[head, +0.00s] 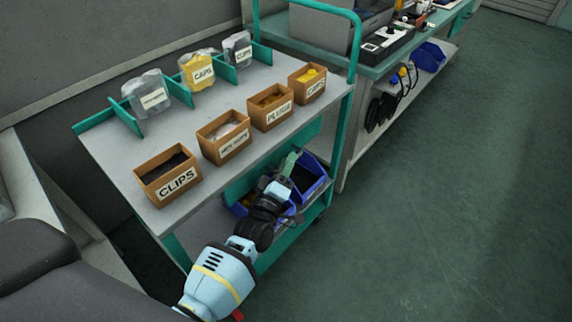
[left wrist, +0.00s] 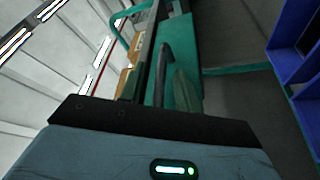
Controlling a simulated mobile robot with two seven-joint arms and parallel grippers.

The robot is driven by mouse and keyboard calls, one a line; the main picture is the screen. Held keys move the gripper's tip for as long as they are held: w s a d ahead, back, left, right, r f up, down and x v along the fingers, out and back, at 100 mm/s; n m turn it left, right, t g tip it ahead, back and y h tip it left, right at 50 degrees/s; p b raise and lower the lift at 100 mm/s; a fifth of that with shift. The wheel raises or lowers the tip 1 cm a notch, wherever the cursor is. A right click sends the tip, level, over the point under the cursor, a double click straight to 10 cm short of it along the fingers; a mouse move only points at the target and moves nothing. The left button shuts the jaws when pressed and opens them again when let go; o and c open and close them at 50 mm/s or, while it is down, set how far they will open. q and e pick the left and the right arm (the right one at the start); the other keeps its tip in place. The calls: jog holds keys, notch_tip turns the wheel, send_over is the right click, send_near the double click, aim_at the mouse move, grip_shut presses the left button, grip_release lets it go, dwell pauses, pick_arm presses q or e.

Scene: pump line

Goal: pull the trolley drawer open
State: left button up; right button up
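The trolley (head: 120,160) stands at left centre in the head view, with a grey top and teal frame. Its teal drawer front (head: 240,186) is below the top's near edge, partly hidden by my left arm. The drawer front (left wrist: 187,60) and a dark bar handle (left wrist: 163,68) show in the left wrist view. My left gripper (head: 290,165) is at the drawer front. In the left wrist view its green fingers (left wrist: 158,90) are apart, with the handle appearing between them; I cannot tell whether they touch it. My right gripper is out of view.
Several labelled cardboard boxes (head: 168,178) and bags between teal dividers (head: 180,88) stand on the trolley top. Blue bins (head: 310,176) sit on its lower shelf, close to my gripper. A workbench (head: 395,60) adjoins behind. The floor (head: 440,200) at right is clear.

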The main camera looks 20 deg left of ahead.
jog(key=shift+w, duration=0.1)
pick_arm(q)
grip_shut()
